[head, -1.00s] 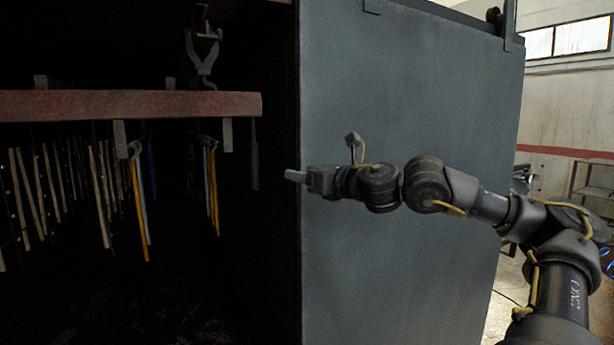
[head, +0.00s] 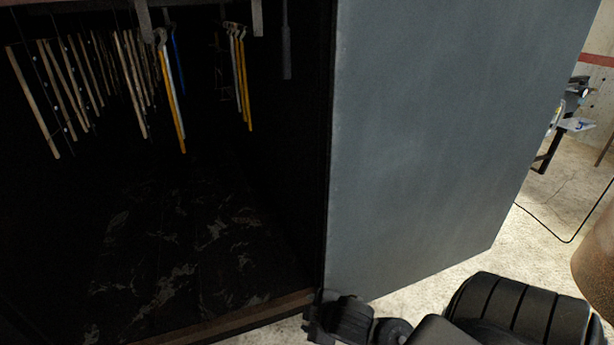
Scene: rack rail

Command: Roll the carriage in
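The carriage is mostly out of view above. Only a thin reddish strip of a beam (head: 40,3) shows at the top left edge, with grey brackets reaching down from above. Wooden rods (head: 130,85) and yellow and pale rods (head: 172,110) hang inside the dark cabinet. I cannot tell what carries each of them. My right arm's dark end, with the gripper (head: 318,322), is low at the bottom edge, by the foot of the cabinet's door. Its fingers are not clear. My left gripper is not in view.
A grey cabinet door (head: 430,150) stands open right of the opening. The cabinet's dark streaked floor (head: 190,250) is clear, with a brownish sill (head: 230,322) in front. A rusty brown rounded thing (head: 598,262) is at the right edge. Concrete floor shows behind the door.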

